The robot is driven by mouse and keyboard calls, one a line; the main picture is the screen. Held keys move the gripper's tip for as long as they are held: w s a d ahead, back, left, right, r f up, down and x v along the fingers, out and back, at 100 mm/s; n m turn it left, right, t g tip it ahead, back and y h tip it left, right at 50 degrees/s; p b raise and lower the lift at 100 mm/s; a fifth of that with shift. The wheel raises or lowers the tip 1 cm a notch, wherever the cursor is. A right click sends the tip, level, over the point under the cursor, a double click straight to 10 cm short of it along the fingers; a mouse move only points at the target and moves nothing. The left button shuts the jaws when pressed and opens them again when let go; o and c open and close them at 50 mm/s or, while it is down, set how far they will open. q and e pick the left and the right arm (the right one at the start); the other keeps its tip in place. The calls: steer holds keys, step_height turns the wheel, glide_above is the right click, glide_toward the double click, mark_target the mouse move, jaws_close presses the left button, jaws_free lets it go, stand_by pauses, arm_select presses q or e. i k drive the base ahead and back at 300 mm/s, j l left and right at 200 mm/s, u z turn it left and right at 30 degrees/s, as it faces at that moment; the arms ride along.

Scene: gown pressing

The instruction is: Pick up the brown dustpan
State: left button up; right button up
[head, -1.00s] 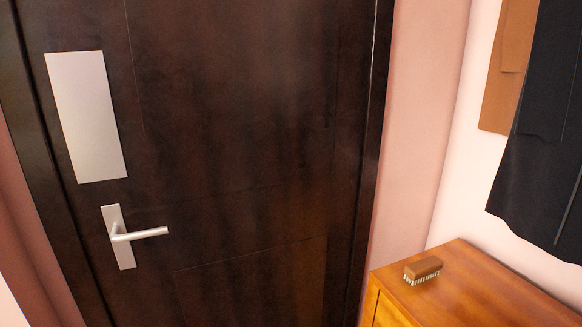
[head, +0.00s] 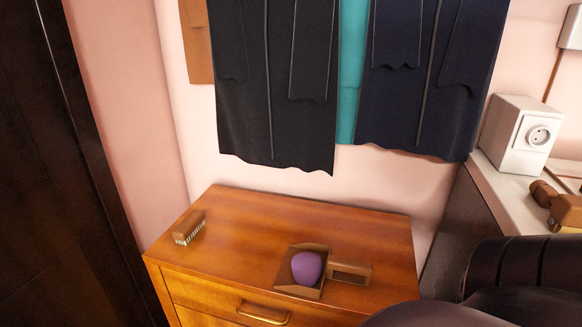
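The brown dustpan (head: 299,291) lies on top of the wooden cabinet (head: 240,225), near its front edge. Its tray is open upward, and its short handle points right. A purple rounded object (head: 307,267) sits in the tray. Neither of my grippers shows in the head view, so I cannot see whether they are open or shut.
Dark gowns (head: 275,90) hang above. A white box with a socket (head: 515,135) stands on a counter at right. A dark rounded shape fills the bottom right. The cabinet's middle is clear.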

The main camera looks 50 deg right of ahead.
mark_target(306, 267)
steer(key=l+z, duration=0.1)
steer(key=z, duration=1.65)
steer(key=u, duration=2.65)
steer(key=z, duration=2.2)
